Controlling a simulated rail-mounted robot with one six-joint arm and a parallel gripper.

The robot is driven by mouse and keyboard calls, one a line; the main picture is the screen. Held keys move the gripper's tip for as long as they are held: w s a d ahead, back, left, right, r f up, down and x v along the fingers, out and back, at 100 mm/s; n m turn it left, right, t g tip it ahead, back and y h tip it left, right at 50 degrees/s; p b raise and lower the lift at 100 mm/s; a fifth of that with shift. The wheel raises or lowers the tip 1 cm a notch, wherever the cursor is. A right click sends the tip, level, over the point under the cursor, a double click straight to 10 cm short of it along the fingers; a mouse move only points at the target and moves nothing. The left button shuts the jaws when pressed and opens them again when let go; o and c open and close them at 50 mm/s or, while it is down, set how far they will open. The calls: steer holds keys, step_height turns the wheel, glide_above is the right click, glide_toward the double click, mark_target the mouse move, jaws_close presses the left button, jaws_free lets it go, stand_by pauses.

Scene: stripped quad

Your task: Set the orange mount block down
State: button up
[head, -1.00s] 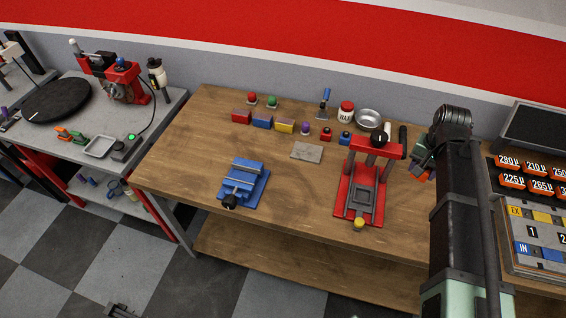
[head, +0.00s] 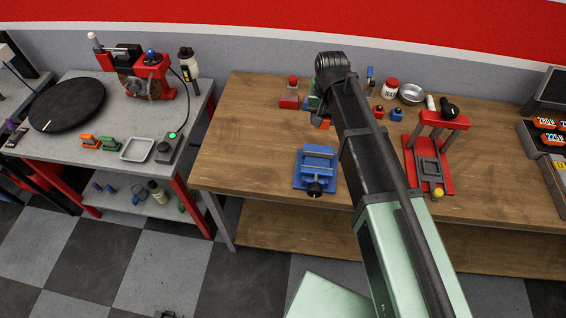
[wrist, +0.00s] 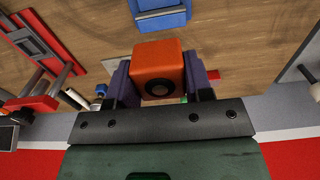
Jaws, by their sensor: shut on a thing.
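The orange mount block (wrist: 158,66) is held between the two dark fingers of my gripper (wrist: 160,84) in the wrist view. A round dark hole shows in its near face. In the head view a small orange part of the block (head: 322,125) shows left of my arm, above the wooden bench (head: 250,140), behind the blue vise (head: 317,170). My arm hides most of the gripper there. The gap between block and bench cannot be judged.
The red press (head: 428,165) stands right of my arm. A red block (head: 289,102) sits at the back left of the bench; my arm hides nearby items. The grey bench at left holds a black turntable (head: 68,105) and a small tray (head: 137,149). The wooden bench's left part is clear.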

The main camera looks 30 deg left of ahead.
steer(key=b, duration=1.6)
glide_above(317, 164)
step_height(317, 164, down, 16)
steer(key=shift+r, duration=0.15)
step_height(317, 164, down, 5)
steer(key=b, duration=0.4)
steer(key=shift+b, duration=0.3)
steer(key=shift+r+p, duration=0.3)
steer(key=shift+r, duration=0.05)
steer(key=shift+f, duration=0.25)
steer(key=o, duration=1.2)
steer(key=shift+r, duration=0.1)
step_height(317, 164, up, 12)
steer(key=p, duration=1.2)
steer(key=shift+r, duration=0.15)
